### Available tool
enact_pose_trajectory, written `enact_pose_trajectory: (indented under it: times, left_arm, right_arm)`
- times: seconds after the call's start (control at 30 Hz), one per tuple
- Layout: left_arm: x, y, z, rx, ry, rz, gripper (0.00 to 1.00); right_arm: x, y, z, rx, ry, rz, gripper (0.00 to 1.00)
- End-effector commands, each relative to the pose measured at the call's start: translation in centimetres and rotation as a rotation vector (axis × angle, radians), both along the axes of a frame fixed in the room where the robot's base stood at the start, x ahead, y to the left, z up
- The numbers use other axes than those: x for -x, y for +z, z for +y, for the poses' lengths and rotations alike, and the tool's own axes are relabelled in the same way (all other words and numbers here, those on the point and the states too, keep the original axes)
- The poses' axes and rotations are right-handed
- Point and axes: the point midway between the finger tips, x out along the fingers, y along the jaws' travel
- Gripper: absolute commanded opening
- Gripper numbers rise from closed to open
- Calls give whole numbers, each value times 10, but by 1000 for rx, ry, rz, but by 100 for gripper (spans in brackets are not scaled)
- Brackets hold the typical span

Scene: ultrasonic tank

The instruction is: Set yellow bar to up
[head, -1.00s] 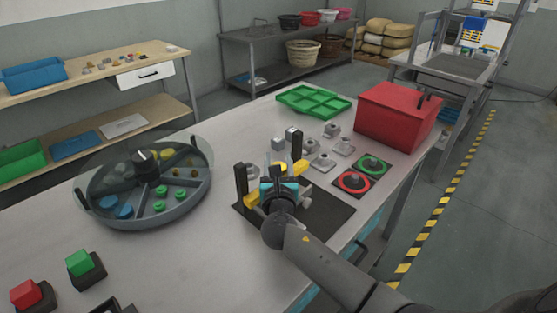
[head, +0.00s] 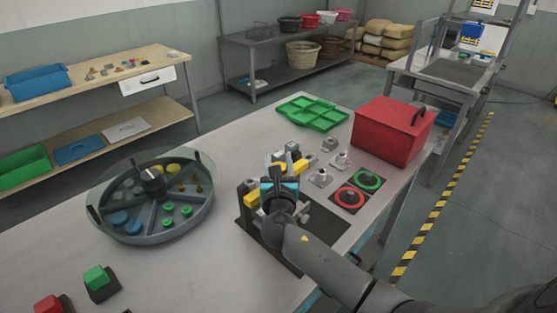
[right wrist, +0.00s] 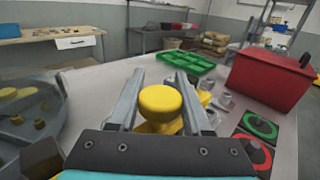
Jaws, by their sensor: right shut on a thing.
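The yellow bar shows in the head view as yellow parts (head: 252,200) on either side of my right gripper, on a fixture with a dark base plate (head: 325,224). In the right wrist view a round yellow knob (right wrist: 160,102) and the yellow part under it sit between the two grey fingers. My right gripper (head: 284,160) is shut on the yellow bar, and it also shows in the right wrist view (right wrist: 160,95). The gripper body hides the middle of the bar, so its exact tilt is unclear. My left gripper is not in view.
A round grey tank (head: 150,228) with a clear cover stands to the left. Red (head: 349,199) and green (head: 368,181) ringed dials, grey metal fittings (head: 320,178), a red box (head: 392,135) and a green tray (head: 312,112) are to the right and behind. Green (head: 97,279) and red buttons stand front left.

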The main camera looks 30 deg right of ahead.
Motion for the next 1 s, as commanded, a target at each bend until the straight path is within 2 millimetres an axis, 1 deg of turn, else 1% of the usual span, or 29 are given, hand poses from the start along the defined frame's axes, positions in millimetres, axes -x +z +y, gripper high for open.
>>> enact_pose_trajectory:
  times: [0.03, 0.2, 0.3, 0.53, 0.67, 0.77, 1.0]
  left_arm:
    - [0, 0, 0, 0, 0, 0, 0]
    - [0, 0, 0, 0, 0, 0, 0]
    - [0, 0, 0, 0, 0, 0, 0]
    - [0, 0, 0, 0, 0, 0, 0]
    - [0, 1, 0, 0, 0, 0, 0]
    - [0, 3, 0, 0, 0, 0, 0]
    - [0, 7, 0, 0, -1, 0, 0]
  right_arm:
    - [-2, 10, -1, 5, -1, -20, 50]
    - [-2, 7, -1, 4, -1, -15, 69]
    - [-1, 6, 0, 3, 0, -12, 78]
    - [-1, 4, 0, 3, 0, -9, 78]
    - [5, 4, 3, 2, 1, -7, 78]
    - [17, 3, 9, 2, 2, -6, 78]
    - [61, 3, 30, 0, 2, -5, 78]
